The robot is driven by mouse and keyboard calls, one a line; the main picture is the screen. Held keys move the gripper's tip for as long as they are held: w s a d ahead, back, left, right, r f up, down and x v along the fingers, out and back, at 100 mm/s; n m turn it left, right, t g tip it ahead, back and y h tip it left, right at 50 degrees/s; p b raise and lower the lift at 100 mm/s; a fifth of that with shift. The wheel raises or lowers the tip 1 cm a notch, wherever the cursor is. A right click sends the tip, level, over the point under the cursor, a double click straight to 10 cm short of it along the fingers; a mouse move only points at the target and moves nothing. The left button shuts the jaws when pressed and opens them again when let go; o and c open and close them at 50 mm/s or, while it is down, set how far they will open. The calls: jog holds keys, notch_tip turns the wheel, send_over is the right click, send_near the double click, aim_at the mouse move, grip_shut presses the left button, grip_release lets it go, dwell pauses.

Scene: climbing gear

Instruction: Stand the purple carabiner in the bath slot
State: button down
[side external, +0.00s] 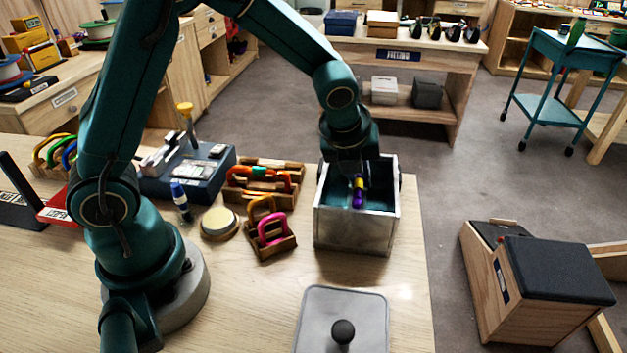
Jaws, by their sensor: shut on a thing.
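The purple carabiner (358,196) shows as a small purple piece with a yellow part above it, inside the opening of the metal bath (352,233). My gripper (357,178) points down into the bath and is shut on the purple carabiner. The fingers are dark and partly lost against the bath's inner wall. The bath is an open grey box with a teal interior. Its slot is hidden, and I cannot tell whether the carabiner touches the bath floor.
A grey lid (343,310) with a black knob lies in front of the bath. Wooden racks with orange carabiners (262,180) and a pink carabiner (272,229) stand to the left. A round tin (220,223) and a blue box (190,178) are farther left. The table's right edge is near the bath.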

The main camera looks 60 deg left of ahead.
jog(key=c, duration=0.8)
grip_release()
jog(key=shift+c, duration=0.2)
jog(key=shift+v, duration=2.4)
jog(key=s+a+r+n+t, duration=0.2)
jog(key=s+r+n, duration=0.5)
jog(key=r+n, duration=0.15)
jog(key=s+d+f+n+g+h, duration=0.1)
jog(key=s+f+n, duration=0.1)
jog(key=s+n, duration=0.8)
jog(key=n, duration=0.8)
jog(key=shift+s+d+f+h, duration=0.25)
jog(key=shift+d+f+h, duration=0.05)
jog(key=shift+d, duration=0.05)
